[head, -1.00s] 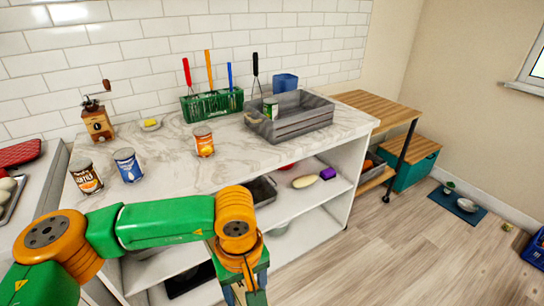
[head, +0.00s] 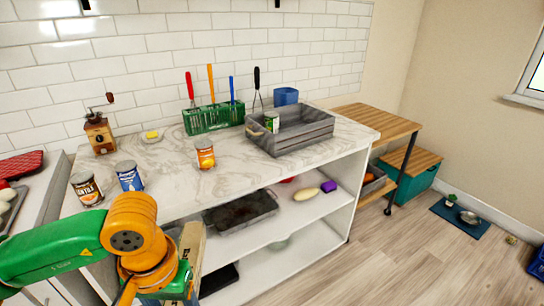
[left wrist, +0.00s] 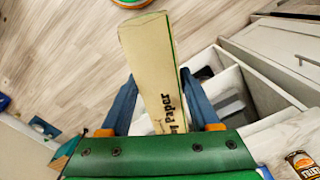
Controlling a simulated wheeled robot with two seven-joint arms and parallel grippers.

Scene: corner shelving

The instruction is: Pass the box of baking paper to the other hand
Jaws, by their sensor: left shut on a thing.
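The box of baking paper is a long, narrow beige box with green edges and dark lettering. It fills the middle of the left wrist view (left wrist: 150,60), and its upper part shows in the head view (head: 191,243) in front of the shelf. My left gripper (left wrist: 157,98) is shut on the box, with one blue finger on each side of it. In the head view my left gripper (head: 172,284) is partly hidden by its own orange wrist. The box points away from the gripper, held clear of the shelf. My right gripper is in neither view.
The marble counter (head: 235,170) holds several cans, a green utensil rack (head: 213,117) and a grey crate (head: 290,131). Open shelves below it hold a dark tray (head: 240,211).

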